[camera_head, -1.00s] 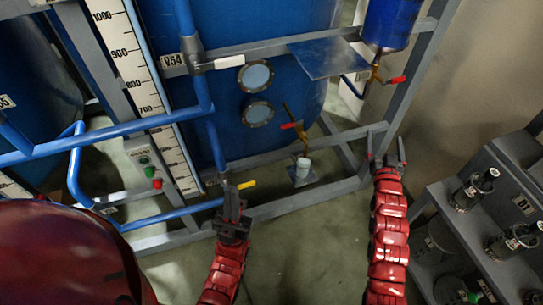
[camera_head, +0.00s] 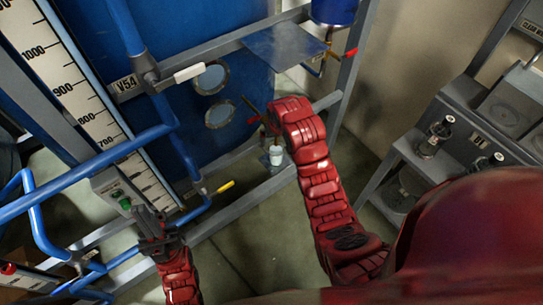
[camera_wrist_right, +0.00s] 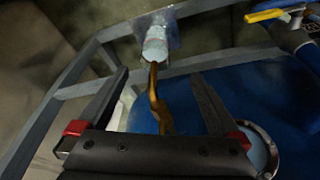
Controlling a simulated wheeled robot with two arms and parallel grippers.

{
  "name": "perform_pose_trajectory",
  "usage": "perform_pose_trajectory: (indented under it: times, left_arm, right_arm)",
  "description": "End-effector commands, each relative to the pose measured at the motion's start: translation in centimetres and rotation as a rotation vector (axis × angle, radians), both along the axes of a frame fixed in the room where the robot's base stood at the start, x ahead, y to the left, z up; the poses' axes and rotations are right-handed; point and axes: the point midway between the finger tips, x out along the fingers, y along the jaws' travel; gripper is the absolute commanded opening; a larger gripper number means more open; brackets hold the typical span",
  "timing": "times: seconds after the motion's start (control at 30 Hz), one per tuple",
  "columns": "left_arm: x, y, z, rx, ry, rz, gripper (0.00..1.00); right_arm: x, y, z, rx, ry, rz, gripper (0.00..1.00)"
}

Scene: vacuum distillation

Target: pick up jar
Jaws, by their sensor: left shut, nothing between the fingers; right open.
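A small white jar (camera_head: 276,156) stands on a little grey plate (camera_head: 266,161) below a brass tap at the blue tank. In the right wrist view, the jar (camera_wrist_right: 155,46) is beyond the fingertips, roughly between their lines, with the brass tap pipe (camera_wrist_right: 154,88) nearer. My right gripper (camera_wrist_right: 158,75) is open and empty, apart from the jar; in the head view it is mostly hidden by its own arm. My left gripper (camera_head: 148,215) is shut and empty, low at the left near the blue pipes.
The blue tank (camera_head: 225,75) stands in a grey metal frame (camera_head: 240,200) with blue pipes (camera_head: 100,172). A square metal plate (camera_head: 285,45) juts out above the tap. At right, a grey shelf (camera_head: 440,165) holds dark vessels. Bare floor lies before the frame.

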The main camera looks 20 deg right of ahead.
Motion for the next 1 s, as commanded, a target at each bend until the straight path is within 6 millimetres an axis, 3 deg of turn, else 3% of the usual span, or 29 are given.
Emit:
perform_pose_trajectory:
  times: [0.03, 0.5, 1.0]
  left_arm:
    - [0.0, 0.0, 1.0, 0.0, -0.003, 0.0, 0.0]
    - [0.0, 0.0, 2.7, 0.0, -0.003, 0.0, 0.0]
    - [0.0, 0.0, 3.9, 0.0, -0.003, 0.0, 0.0]
  right_arm:
    - [0.2, 0.0, -0.4, -0.002, 0.002, 0.0, 1.0]
    - [2.4, -0.2, -6.8, -0.001, -0.004, 0.0, 1.0]
    - [3.1, -0.7, -9.4, -0.002, -0.002, -0.002, 1.0]
